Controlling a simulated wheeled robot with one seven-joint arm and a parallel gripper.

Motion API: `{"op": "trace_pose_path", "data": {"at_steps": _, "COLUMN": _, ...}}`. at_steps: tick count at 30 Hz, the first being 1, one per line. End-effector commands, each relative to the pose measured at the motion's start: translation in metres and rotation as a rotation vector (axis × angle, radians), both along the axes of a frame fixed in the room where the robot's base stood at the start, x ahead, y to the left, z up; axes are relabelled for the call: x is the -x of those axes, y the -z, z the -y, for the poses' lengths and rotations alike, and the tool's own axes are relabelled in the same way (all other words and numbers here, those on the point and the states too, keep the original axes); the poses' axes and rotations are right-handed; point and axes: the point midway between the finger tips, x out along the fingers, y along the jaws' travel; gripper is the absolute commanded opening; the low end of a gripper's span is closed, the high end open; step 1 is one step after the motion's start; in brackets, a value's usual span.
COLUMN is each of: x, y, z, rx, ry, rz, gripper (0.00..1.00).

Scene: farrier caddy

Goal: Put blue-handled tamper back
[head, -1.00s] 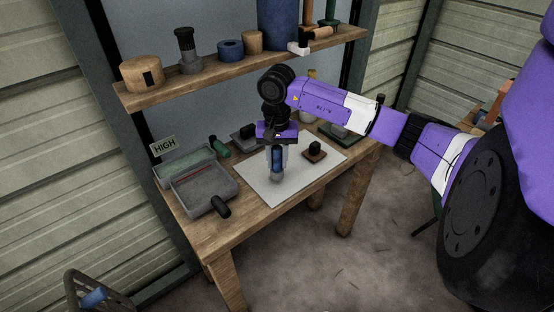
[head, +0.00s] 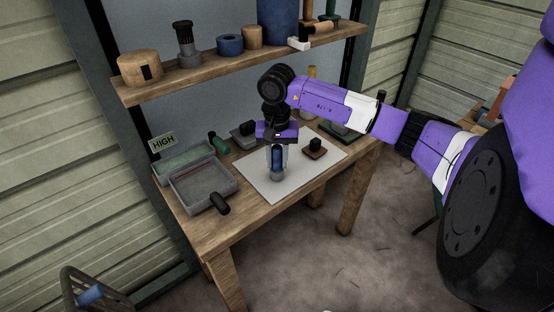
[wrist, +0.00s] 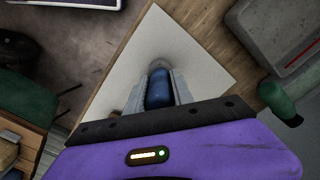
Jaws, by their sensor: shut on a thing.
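The blue-handled tamper (head: 277,163) is upright between the fingers of my gripper (head: 277,158), over the white sheet on the bench. In the wrist view its blue handle (wrist: 159,90) sits between the two grey fingers of my gripper (wrist: 157,88), which are shut on it. The tamper's grey lower end (head: 277,177) shows below the fingers, at or just above the sheet; I cannot tell whether it touches.
The white sheet (head: 262,193) lies on the wooden bench (head: 230,226). A grey two-part tray (head: 205,192) with a black-handled tool (head: 219,203) stands left. A small black-knobbed block (head: 315,148) is right. A shelf (head: 200,80) with jars hangs above.

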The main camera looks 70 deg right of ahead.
Motion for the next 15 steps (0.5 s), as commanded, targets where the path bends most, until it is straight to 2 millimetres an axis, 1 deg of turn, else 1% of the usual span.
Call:
{"op": "trace_pose_path", "data": {"at_steps": 14, "x": 0.0, "y": 0.0065, "z": 0.0002, "rx": 0.001, "ry": 0.0, "rz": 0.0, "gripper": 0.0}}
{"op": "trace_pose_path", "data": {"at_steps": 15, "x": 0.0, "y": 0.0064, "z": 0.0002, "rx": 0.001, "ry": 0.0, "rz": 0.0, "gripper": 0.3}}
